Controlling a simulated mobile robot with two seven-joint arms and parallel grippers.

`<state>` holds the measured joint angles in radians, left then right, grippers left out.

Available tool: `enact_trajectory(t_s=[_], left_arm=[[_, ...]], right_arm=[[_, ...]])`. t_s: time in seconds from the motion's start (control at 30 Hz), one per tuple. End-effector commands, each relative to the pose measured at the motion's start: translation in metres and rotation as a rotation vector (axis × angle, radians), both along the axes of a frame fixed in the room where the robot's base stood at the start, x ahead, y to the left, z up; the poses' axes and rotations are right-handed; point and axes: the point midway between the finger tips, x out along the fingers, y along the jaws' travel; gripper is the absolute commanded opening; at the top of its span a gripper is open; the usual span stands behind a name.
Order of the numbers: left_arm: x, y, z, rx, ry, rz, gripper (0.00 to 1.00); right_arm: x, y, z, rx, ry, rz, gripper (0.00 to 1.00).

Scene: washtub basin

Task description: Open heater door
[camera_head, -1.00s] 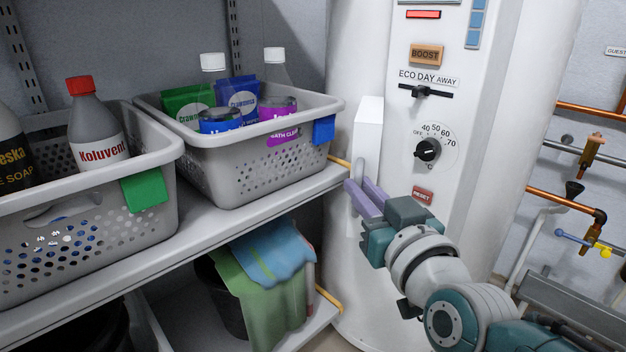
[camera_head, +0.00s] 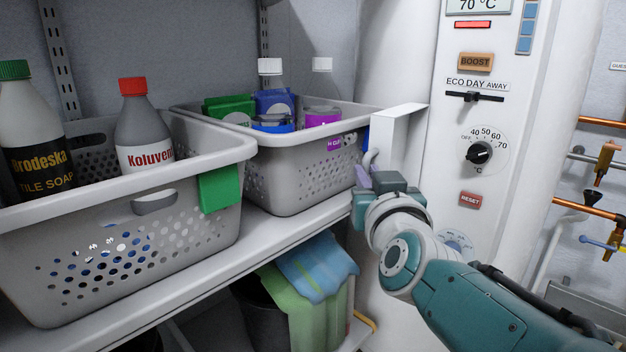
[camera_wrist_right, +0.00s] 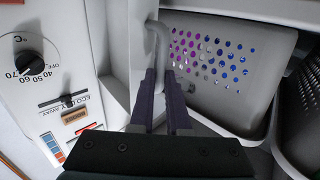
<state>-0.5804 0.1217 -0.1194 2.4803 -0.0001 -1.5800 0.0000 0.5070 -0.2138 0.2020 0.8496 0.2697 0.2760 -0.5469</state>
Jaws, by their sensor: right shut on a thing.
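The white heater (camera_head: 480,225) stands at the right, with its display, slider and dial. Its white door (camera_head: 392,142) stands swung out from the body, close to the right end of the grey basket. My right gripper (camera_head: 368,176) is at the door's left side, shut on the grey door handle (camera_head: 371,157). In the right wrist view the purple fingers (camera_wrist_right: 162,98) are on either side of the bent handle (camera_wrist_right: 158,40), just by the door panel (camera_wrist_right: 134,70). The fingers hide part of the handle. My left gripper is not in view.
Two grey perforated baskets (camera_head: 100,225) (camera_head: 290,175) with bottles and packets stand on the shelf (camera_head: 190,280); the right one is very near the door and gripper. Cloths (camera_head: 305,280) hang below. Copper pipes (camera_head: 590,210) are at the far right.

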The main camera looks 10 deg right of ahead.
Motion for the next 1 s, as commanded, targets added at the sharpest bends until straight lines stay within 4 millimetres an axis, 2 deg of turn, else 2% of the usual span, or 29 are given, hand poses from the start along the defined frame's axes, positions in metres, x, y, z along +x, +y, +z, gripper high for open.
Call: enact_trajectory(t_s=[0.3,0.33,0.6,0.87,1.0], left_arm=[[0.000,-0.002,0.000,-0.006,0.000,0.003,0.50],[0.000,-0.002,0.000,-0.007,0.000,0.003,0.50],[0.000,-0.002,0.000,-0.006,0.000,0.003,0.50],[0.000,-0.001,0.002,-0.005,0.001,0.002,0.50],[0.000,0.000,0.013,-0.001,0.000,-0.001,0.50]], right_arm=[[0.001,0.003,0.003,-0.003,-0.005,0.004,0.00],[0.001,0.003,0.003,-0.003,-0.005,0.004,0.15],[0.001,0.002,0.002,-0.001,-0.003,0.002,0.44],[-0.001,0.001,0.001,0.000,-0.001,0.000,0.44],[-0.012,0.002,0.003,-0.001,0.001,0.000,0.44]])
